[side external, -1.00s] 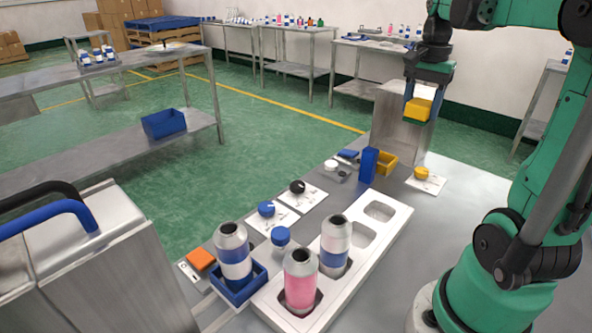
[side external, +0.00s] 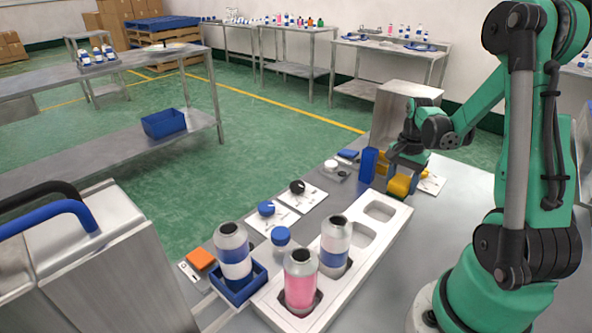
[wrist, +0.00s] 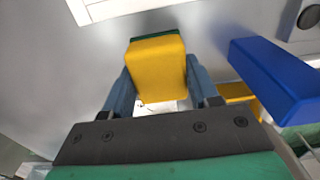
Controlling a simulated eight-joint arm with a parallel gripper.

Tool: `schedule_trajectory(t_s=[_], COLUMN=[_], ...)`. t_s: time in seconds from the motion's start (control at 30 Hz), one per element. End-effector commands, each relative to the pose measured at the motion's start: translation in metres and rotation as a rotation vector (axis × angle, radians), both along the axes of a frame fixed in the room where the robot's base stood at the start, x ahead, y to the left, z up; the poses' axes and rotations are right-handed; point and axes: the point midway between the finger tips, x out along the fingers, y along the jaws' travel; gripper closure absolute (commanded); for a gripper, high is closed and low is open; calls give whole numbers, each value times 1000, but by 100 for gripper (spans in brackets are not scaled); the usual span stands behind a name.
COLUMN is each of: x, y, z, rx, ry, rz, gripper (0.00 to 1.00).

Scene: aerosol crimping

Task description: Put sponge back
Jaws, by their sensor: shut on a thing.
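The sponge (side external: 400,185) is a yellow block, and the wrist view shows it (wrist: 157,70) with a green layer along its far edge. My gripper (side external: 405,175) is shut on it, with one blue finger on each side in the wrist view (wrist: 160,82). The sponge is low over the bench, behind the white tray's far end. I cannot tell whether it touches the bench. A yellow holder (wrist: 240,93) shows to the right of the sponge in the wrist view, partly behind a blue box. In the side view my gripper covers much of that holder.
The blue box (side external: 368,165) stands upright just left of my gripper, and is close on the right in the wrist view (wrist: 275,75). A white tray (side external: 385,240) holds two bottles. A metal box (side external: 385,115) stands behind. Knobs on white plates lie to the left.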

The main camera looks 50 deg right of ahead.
Motion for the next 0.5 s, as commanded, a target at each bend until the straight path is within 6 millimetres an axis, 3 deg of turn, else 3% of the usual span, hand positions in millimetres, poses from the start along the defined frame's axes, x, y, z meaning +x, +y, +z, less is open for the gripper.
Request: schedule_trajectory(t_s=[0.13, 0.5], x=[0, 0], y=[0, 0], z=[-13, -16], rx=[0, 0], ry=[0, 0], rz=[0, 0], gripper=[100, 100])
